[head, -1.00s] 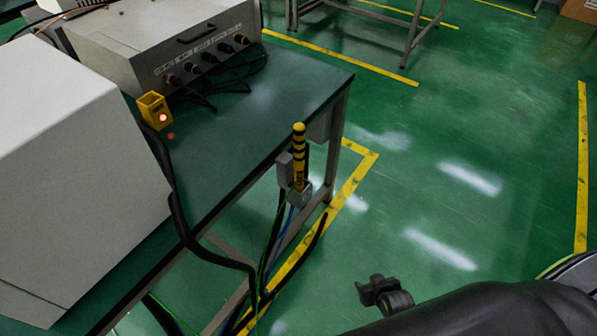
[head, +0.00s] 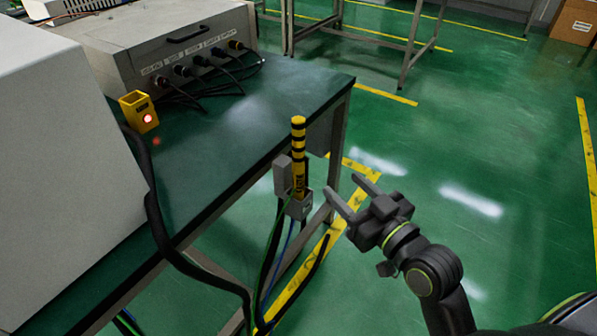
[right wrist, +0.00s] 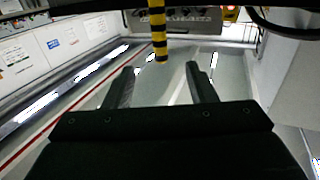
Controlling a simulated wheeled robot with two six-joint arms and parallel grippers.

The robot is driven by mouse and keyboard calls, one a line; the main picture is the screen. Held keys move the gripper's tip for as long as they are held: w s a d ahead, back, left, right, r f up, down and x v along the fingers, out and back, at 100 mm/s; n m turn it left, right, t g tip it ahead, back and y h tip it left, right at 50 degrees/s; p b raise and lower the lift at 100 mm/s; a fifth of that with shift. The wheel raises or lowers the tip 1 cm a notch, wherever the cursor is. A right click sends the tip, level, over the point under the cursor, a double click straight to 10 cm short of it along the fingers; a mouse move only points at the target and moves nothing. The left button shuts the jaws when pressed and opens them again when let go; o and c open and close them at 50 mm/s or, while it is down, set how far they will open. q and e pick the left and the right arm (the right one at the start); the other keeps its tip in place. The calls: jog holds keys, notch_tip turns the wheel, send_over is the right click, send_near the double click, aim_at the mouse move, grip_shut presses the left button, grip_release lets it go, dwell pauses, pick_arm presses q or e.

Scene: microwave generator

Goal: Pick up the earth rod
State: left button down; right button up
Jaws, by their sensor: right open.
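The earth rod (head: 299,160) is yellow with black bands. It stands upright in a grey holder (head: 298,203) at the edge of the bench, with cables hanging below. My right gripper (head: 346,195) is open and empty, to the right of the rod and a little lower, its fingers pointing towards it without touching. In the right wrist view the rod (right wrist: 159,35) shows ahead of the gap between the open fingers (right wrist: 163,80). My left gripper is not in view.
The green bench (head: 240,115) carries a grey box with plugged cables (head: 180,55), a yellow block with a red light (head: 139,112) and a large pale cabinet (head: 60,170). A thick black cable (head: 155,220) hangs over the bench edge.

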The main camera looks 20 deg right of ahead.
aim_at(302, 146)
jog(key=x, duration=1.2)
jog(key=shift+w+a, duration=0.15)
jog(key=shift+w, duration=0.2)
jog(key=x, duration=0.4)
jog(key=shift+w+f+b, duration=0.2)
jog(key=shift+f+b, duration=0.05)
jog(key=shift+b, duration=0.05)
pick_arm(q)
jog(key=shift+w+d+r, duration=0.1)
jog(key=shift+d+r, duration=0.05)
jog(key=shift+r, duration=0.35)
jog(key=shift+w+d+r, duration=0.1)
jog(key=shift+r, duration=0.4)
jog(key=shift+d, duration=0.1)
pick_arm(e)
jog(key=shift+c, duration=1)
grip_shut()
